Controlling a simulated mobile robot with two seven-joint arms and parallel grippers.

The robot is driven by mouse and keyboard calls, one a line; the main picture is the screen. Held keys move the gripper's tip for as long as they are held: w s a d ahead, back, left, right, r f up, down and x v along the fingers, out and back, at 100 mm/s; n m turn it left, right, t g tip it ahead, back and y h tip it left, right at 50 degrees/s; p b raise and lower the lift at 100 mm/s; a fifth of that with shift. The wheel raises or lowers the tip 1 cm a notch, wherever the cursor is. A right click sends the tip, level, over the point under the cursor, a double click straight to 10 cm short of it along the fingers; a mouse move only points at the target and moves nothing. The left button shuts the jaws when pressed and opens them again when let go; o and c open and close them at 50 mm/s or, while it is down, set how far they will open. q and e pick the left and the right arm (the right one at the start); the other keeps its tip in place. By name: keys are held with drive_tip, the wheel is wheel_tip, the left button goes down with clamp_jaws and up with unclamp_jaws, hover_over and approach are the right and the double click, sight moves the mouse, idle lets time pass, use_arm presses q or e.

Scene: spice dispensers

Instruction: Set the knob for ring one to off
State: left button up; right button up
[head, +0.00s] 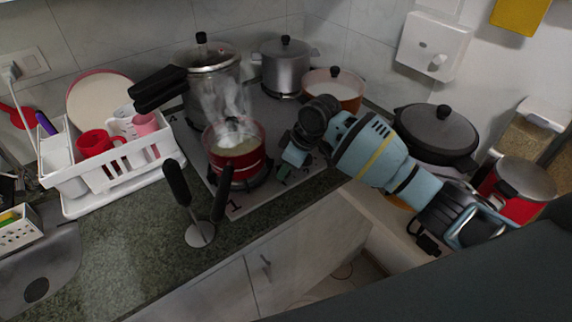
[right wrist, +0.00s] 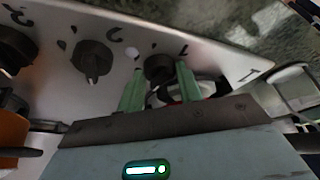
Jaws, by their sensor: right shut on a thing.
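My right gripper (head: 285,168) reaches in from the right to the front edge of the stove, beside the red pot. In the right wrist view its two green fingers (right wrist: 160,76) are shut on a dark round knob (right wrist: 158,65), one finger on each side. This knob is the last of the row on the right, near a mark that looks like a 1. The exact angle of its pointer cannot be told. In the head view the fingers and arm largely hide the knobs. My left gripper is not in view.
A steaming red pot (head: 236,158) stands on the front ring, left of my gripper. Other knobs (right wrist: 92,60) sit along the panel. A tall cooker (head: 212,85), steel pot (head: 284,70) and orange pan (head: 345,88) stand behind. A white dish rack (head: 75,182) is left.

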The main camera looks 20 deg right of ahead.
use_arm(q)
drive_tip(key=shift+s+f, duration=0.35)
use_arm(e)
drive_tip(key=shift+w+r+n+g+y, duration=0.15)
drive_tip(key=shift+n+g+y, duration=0.25)
drive_tip(key=shift+n, duration=0.8)
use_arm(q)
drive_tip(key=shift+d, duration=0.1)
use_arm(e)
drive_tip(key=o, duration=1)
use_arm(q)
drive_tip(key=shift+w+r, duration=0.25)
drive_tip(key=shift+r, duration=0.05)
use_arm(e)
drive_tip(key=v, duration=0.7)
drive_tip(key=shift+d+r, duration=0.2)
drive_tip(key=shift+r, duration=0.15)
